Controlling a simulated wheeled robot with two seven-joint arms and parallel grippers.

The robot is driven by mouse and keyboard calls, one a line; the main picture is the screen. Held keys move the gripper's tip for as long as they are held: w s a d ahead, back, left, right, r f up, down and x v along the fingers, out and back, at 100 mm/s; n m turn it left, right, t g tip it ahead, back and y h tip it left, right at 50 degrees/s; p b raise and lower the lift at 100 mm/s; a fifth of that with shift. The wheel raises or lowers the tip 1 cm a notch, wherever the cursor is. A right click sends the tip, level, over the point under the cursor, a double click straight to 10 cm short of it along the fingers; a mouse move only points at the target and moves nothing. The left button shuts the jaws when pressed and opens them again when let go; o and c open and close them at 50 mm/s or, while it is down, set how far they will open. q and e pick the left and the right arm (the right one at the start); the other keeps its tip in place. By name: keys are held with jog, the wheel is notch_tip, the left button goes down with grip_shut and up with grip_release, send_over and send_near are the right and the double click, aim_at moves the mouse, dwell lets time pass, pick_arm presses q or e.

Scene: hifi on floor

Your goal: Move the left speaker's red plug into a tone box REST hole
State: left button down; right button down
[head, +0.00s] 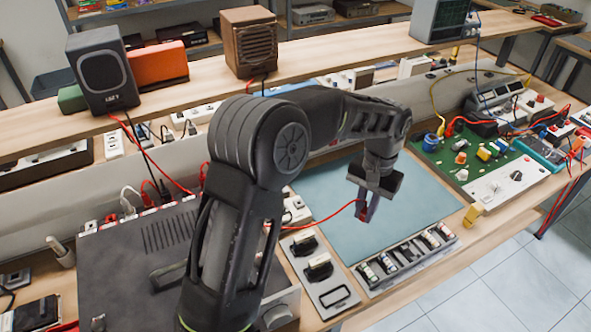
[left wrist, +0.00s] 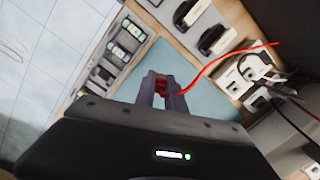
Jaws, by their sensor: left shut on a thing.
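My left gripper (head: 366,213) is shut on a red plug (head: 361,213) and holds it above the blue-green mat. In the left wrist view, the red plug (left wrist: 158,84) sits between the two fingers, with its red lead running to the right. The left speaker (head: 101,69), a black box with a round cone, stands on the shelf, with a red and a black lead hanging down. I cannot tell which box is the tone box, and no REST label is readable. My right gripper is not in view.
The blue-green mat (head: 410,205) is mostly clear. A tray of small parts (head: 405,258) and a grey plate with black pieces (head: 318,270) lie in front. A dark amplifier (head: 150,255) is at left, a green circuit board (head: 478,165) at right. A brown speaker (head: 250,42) stands on the shelf.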

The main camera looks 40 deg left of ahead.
pick_arm(q)
jog(key=shift+w, duration=0.15)
jog(key=shift+d, duration=0.1)
jog(key=s+a+m+p, duration=0.1)
jog(key=s+a+m, duration=0.1)
jog(key=a, duration=0.8)
jog(key=s+a+m+p, duration=0.1)
jog(key=s+a+m, duration=0.1)
jog(key=a, duration=0.9)
jog(key=shift+a+f+m+y, duration=0.15)
jog(key=shift+a+m+y, duration=0.15)
jog(key=shift+m, duration=0.4)
jog(key=shift+f, duration=0.15)
jog(key=shift+w+f+b, duration=0.1)
jog(key=shift+f+b, duration=1.55)
jog(key=shift+f, duration=0.6)
